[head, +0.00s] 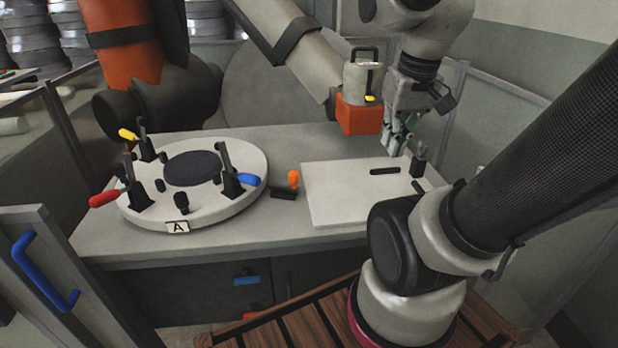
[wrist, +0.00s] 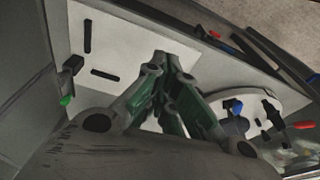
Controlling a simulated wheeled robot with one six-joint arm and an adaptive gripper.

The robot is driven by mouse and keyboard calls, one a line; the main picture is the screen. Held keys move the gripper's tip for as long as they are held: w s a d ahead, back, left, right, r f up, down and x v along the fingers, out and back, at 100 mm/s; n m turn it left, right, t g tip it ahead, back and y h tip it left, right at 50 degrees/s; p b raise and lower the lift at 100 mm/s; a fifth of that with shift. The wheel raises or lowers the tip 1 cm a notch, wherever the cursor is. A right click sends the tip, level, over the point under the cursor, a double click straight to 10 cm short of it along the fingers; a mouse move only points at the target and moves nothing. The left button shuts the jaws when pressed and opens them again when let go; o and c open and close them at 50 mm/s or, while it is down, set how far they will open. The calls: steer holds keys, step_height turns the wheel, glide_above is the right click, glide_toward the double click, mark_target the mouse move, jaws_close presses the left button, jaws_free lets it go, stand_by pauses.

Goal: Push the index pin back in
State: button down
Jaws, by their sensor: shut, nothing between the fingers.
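An orange knob (head: 293,179) stands on a small dark base (head: 283,193) on the bench, between the round plate and the white board; it looks like the index pin, but how far in it sits is too small to tell. The round pale plate (head: 248,190), marked A, carries clamps with red, yellow and blue handles. My gripper (head: 394,150) is shut and empty above the right part of the white board (head: 330,205), well right of the knob. In the wrist view its fingers (wrist: 163,62) are together. I cannot make out the orange knob there.
A dark block (head: 418,165) stands at the board's right edge; in the wrist view a green-ended part (wrist: 66,101) shows beside it. A blue-handled panel (head: 20,250) is at front left. The board's middle is clear.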

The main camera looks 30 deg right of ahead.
mark_target(294, 182)
steer(key=w+d+f+m+y, duration=0.1)
steer(key=w+f+m+y, duration=0.15)
steer(key=f+m, duration=0.35)
steer(key=w+d+f+m+y, duration=0.2)
steer(key=f+m+y, duration=0.1)
steer(key=f+m, duration=0.25)
steer(key=w+a+m+t+y, duration=0.1)
steer(key=w+m+t+y, duration=0.1)
steer(key=w+m, duration=0.7)
steer(key=shift+w+f+m+t, duration=0.2)
steer(key=shift+m+t, duration=0.4)
steer(key=shift+m, duration=0.55)
steer(key=shift+f, duration=0.1)
steer(key=x, duration=1)
steer(key=shift+s+a+f, duration=0.1)
steer(key=shift+w+a, duration=0.75)
steer(key=shift+a, duration=0.3)
steer(key=shift+w+a, duration=0.45)
steer(key=shift+a, duration=0.05)
